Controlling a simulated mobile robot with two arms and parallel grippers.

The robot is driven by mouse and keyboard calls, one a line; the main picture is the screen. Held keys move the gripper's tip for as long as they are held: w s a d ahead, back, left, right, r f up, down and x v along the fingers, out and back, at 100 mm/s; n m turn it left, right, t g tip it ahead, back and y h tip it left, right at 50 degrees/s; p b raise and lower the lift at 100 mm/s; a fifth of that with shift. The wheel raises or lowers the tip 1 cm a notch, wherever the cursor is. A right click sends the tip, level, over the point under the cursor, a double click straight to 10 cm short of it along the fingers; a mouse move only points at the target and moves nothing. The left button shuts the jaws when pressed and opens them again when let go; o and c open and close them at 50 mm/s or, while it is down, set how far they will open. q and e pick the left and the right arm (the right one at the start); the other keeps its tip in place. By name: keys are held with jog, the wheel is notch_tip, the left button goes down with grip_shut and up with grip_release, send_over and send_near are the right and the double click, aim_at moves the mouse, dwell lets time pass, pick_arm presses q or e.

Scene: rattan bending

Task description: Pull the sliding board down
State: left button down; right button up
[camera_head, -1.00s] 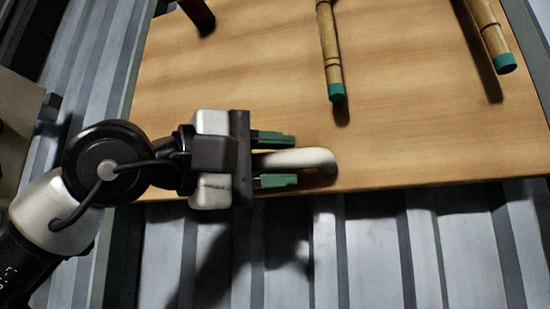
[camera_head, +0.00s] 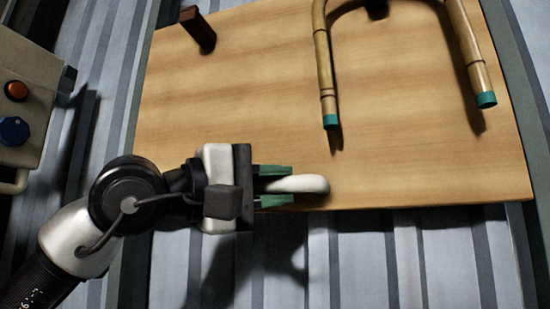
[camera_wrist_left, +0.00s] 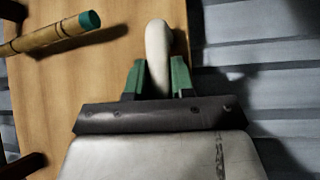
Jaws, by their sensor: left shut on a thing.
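The sliding board (camera_head: 250,80) is a flat tan wooden panel, and its lower edge shows in the head view. A white rounded handle (camera_head: 312,184) stands on it near that lower edge. My left gripper (camera_head: 276,185) comes in from the left with its green fingers on both sides of the handle, shut on it. The handle (camera_wrist_left: 158,55) also shows between the green fingers (camera_wrist_left: 160,78) in the left wrist view. My right gripper is not in view.
A bent rattan piece with green ends (camera_head: 326,75) is at the board's upper right. A dark brown peg (camera_head: 198,30) stands at the upper left. A control box with an orange button (camera_head: 16,90) is at the far left. Ribbed metal (camera_head: 350,260) lies below the board.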

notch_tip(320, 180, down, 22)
jog(key=b, duration=2)
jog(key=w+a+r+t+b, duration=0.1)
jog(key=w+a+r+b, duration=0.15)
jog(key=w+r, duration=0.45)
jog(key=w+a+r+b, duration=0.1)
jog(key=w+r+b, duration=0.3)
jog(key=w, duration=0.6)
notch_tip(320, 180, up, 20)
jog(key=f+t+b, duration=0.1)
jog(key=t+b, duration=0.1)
jog(key=b, duration=0.4)
pick_arm(q)
notch_tip(320, 180, down, 49)
jog(key=b, duration=0.6)
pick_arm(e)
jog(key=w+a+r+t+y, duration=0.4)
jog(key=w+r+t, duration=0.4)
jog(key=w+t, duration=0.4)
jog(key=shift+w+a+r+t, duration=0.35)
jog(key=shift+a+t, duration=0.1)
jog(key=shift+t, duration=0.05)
